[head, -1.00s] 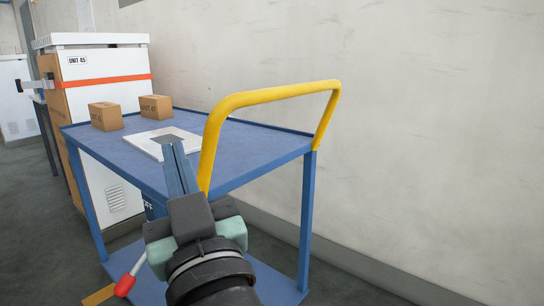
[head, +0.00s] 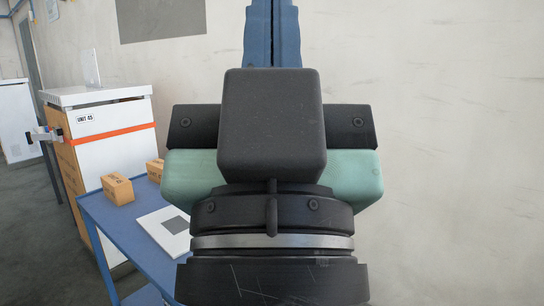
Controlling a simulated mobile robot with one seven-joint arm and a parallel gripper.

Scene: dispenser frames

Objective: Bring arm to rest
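My gripper (head: 272,25) stands upright close to the camera, in the middle of the head view. Its two blue fingers point up and lie side by side with only a thin seam between them, so it looks shut, with nothing seen between them. The fingertips reach the top edge of the picture. The dark wrist and pale green gripper body hide much of what is behind.
A blue cart (head: 112,225) at lower left bears a small cardboard box (head: 117,190), another box (head: 155,170) and a white plate (head: 152,225) with a grey square. A pale wall (head: 460,150) fills the right.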

